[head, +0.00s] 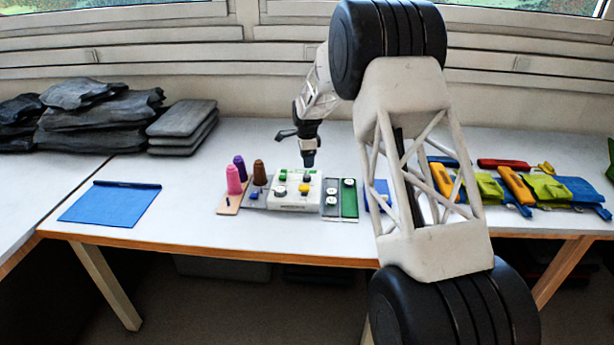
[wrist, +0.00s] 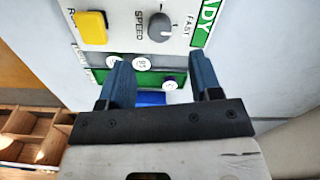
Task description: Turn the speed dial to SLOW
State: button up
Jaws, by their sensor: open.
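The white control box (head: 297,199) stands near the middle of the table. In the wrist view its panel (wrist: 122,22) carries the grey speed dial (wrist: 160,27), with the words SPEED and FAST beside it. The dial has a pale mark on its face; the SLOW label does not show. A yellow button (wrist: 91,27) sits left of the dial in that view. My gripper (head: 308,163) points down just above the box in the head view. In the wrist view my gripper (wrist: 163,78) is open and empty, its two blue fingers apart, with the dial beyond their tips.
A green and grey tray (head: 348,204) with white round pieces adjoins the box's right side. Pink, purple and brown spools (head: 260,173) stand at its left. A blue mat (head: 110,204) lies further left. Yellow, green and blue items (head: 548,188) lie at right.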

aim_at(307, 176)
jog(key=shift+f, duration=3.8)
jog(key=c, duration=0.9)
jog(key=shift+c, duration=0.2)
